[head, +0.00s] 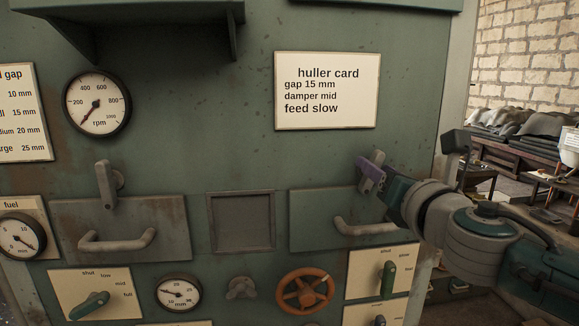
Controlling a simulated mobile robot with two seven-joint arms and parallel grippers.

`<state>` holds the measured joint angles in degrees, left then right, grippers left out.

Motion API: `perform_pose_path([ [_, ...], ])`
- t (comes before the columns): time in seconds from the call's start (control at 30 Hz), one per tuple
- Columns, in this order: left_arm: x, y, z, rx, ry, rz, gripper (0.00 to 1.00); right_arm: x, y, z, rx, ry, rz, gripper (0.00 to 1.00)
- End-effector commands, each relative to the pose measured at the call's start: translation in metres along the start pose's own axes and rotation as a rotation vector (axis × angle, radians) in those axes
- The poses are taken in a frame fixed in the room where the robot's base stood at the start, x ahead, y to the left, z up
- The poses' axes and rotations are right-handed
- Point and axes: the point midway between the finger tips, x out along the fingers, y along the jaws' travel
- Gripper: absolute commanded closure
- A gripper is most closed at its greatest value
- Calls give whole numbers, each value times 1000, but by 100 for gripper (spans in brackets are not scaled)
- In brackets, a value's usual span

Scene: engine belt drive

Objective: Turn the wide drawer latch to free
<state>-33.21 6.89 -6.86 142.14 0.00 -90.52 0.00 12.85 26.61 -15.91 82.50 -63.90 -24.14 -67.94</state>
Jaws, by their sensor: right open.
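Two drawer fronts show in the head view, and I cannot tell which the task calls wide. The right drawer (310,222) has a grey bar handle (362,230) and a small grey latch (376,158) at its top edge. My right gripper (368,172), with purple fingertips, is open at this latch. The fingers partly cover the latch, so its angle and any contact are unclear. The left drawer (70,220) has a similar handle (115,243) and an upright latch (105,185) over its top edge. My left gripper is not in view.
A huller card (327,90) is on the green panel above the right drawer. An orange handwheel (305,290), a wing knob (241,288) and a green lever (388,275) sit below. A shelf (140,12) juts out at top left.

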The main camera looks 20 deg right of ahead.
Motion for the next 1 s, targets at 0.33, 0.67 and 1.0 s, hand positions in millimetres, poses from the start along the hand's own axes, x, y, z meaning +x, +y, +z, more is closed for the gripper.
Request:
perform_pose_path([
  [0.33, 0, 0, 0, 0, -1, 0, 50, 0, 0, 0, 0, 0, -1, 79],
  [0.67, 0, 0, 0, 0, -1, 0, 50, 0, 0, 0, 0, 0, 0, 100],
  [1.0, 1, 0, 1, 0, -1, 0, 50, 0, 0, 0, 8, 0, 0, 100],
])
